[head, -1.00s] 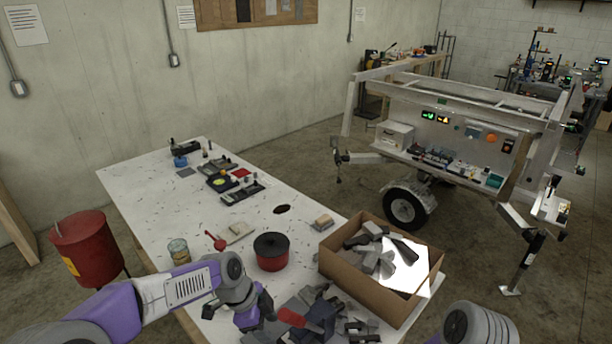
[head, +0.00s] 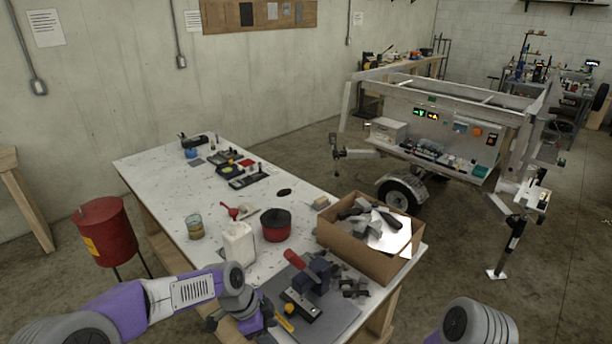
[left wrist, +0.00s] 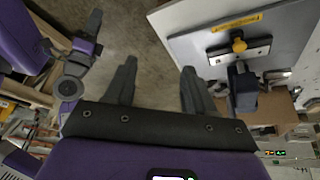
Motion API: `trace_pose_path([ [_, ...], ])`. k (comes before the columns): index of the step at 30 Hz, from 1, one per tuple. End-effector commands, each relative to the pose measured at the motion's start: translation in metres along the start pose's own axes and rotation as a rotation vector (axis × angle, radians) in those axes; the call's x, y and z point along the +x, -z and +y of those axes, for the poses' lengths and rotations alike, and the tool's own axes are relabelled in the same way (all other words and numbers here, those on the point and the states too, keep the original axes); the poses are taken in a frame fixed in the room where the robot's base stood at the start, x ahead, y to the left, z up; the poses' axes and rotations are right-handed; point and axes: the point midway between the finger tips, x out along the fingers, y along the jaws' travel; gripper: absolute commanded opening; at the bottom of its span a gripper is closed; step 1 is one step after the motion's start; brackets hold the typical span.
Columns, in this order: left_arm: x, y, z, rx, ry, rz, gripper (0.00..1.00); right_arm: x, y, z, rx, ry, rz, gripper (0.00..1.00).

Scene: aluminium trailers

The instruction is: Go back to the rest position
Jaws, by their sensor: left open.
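My left arm comes in from the lower left of the head view. Its gripper (head: 265,325) hangs at the near edge of the white table (head: 160,170), by a grey mat, and its fingertips are hard to make out there. In the left wrist view the two dark fingers of the left gripper (left wrist: 158,85) stand wide apart, with only floor between them. The gripper is open and empty. A rounded grey-white link of my right arm shows at the bottom right of the head view; its gripper is not visible.
Near the left gripper are the grey mat (head: 335,325), a red-handled vise (head: 315,272), a white container (head: 238,243) and a red pot (head: 276,225). A cardboard box (head: 355,250) of metal parts stands right. A red bin (head: 105,238) stands left; the trailer (head: 455,135) is beyond.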

Motion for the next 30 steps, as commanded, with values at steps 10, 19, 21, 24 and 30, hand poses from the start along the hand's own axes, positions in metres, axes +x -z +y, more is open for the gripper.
trace_pose_path([
  [10, 0.129, -0.056, 0.022, -0.489, -0.007, 0.019, 0.54, 0.031, 0.003, 0.011, -0.001, 0.0, 0.003, 0.43],
  [19, 0.281, -0.14, 0.108, -1.275, 0.014, 0.006, 0.54, 0.074, 0.005, 0.027, 0.0, 0.0, 0.003, 0.43],
  [21, 0.298, -0.153, 0.127, -1.419, 0.028, 0.003, 0.54, 0.081, 0.005, 0.03, 0.0, 0.0, 0.003, 0.43],
  [24, 0.312, -0.165, 0.146, -1.561, 0.047, 0.001, 0.54, 0.086, 0.005, 0.032, 0.0, 0.0, 0.003, 0.43],
  [30, 0.318, -0.172, 0.156, -1.656, 0.066, 0.005, 0.54, 0.087, 0.006, 0.032, 0.0, 0.0, 0.003, 0.43],
])
